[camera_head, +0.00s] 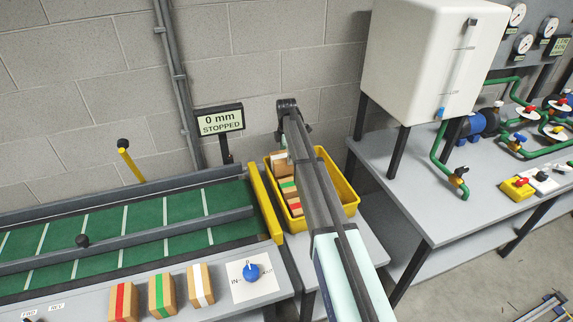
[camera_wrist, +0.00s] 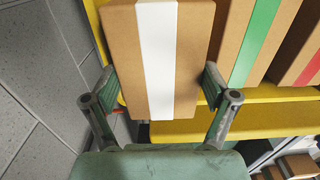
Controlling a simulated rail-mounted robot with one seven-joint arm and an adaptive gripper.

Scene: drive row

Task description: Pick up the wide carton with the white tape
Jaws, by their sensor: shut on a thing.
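A brown carton with white tape (camera_wrist: 168,50) stands between the two fingers of my gripper (camera_wrist: 160,84) in the wrist view. The fingers are shut on its two sides. In the head view the white-taped carton (camera_head: 279,162) is at the back of the yellow bin (camera_head: 348,208), partly covered by my arm. I cannot tell whether it is clear of the bin floor. My gripper is largely hidden behind my arm there. A green-taped carton (camera_wrist: 247,40) and a red-taped carton (camera_wrist: 297,50) stand beside it to the right in the wrist view.
Red-taped (camera_head: 123,301), green-taped (camera_head: 162,296) and white-taped (camera_head: 201,285) cartons stand on the front ledge by a blue knob (camera_head: 251,272). The green conveyor (camera_head: 130,228) ends left of the bin. A wall is close behind. A white tank (camera_head: 425,60) stands right.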

